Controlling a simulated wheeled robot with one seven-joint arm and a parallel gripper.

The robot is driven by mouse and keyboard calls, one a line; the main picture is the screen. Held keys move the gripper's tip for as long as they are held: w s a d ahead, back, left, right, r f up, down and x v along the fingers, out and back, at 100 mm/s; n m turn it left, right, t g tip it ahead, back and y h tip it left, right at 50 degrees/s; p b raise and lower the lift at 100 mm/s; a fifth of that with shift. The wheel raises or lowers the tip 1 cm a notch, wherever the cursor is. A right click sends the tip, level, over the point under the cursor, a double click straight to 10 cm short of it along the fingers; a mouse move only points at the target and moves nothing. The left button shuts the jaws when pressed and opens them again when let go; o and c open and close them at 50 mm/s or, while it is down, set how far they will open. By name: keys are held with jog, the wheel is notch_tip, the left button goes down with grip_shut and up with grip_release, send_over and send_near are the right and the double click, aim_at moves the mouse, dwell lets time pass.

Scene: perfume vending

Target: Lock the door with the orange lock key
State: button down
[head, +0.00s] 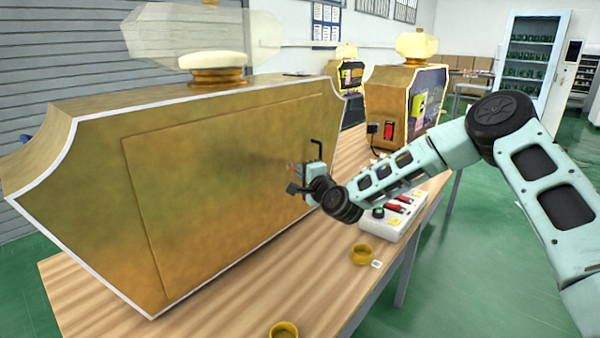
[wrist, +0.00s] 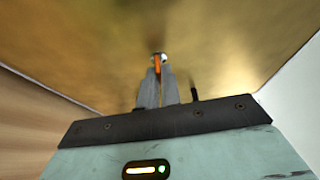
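The orange lock key (wrist: 157,63) shows in the wrist view between the tips of my gripper (wrist: 158,74). Its far end meets a small pale metal lock on the gold door (wrist: 220,50). My gripper's fingers are close together on the key. In the head view the door (head: 220,180) is a flat, closed-looking panel on the side of a large gold perfume-bottle-shaped machine (head: 75,170). My gripper (head: 297,166) is at the door's right edge there, and the key is too small to make out. Whether the key is turned cannot be told.
A black bent handle (head: 317,148) stands close beside my gripper. A second gold machine (head: 390,100) stands behind.

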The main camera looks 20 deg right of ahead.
jog(key=shift+f+n+b, duration=0.2)
jog(key=shift+n+b, duration=0.2)
jog(key=shift+b, duration=0.25)
jog(key=n+b, duration=0.2)
jog(key=b, duration=0.1)
jog(key=n+t+y+b, duration=0.1)
jog(key=n+b, duration=0.1)
jog(key=b, duration=0.1)
jog(key=f+n+t+y+b, duration=0.1)
jog(key=n+b, duration=0.1)
jog(key=b, duration=0.1)
jog(key=shift+n+b, duration=0.4)
jog(key=shift+w+d+r+n+g+y+b, duration=0.1)
jog(key=shift+n+g+y+b, duration=0.15)
jog(key=shift+n+y+b, duration=1.45)
jog(key=shift+w+d+n+g+y+b, duration=0.15)
jog(key=shift+n+y+b, duration=0.55)
jog(key=shift+n+b, duration=2)
jog(key=shift+d+r+n+g+y+b, duration=0.1)
jog(key=shift+n+g+y+b, duration=0.2)
jog(key=shift+n+y+b, duration=1.85)
jog(key=shift+n+h+p, duration=0.7)
jog(key=shift+n+h, duration=0.25)
jog(key=shift+n, duration=0.2)
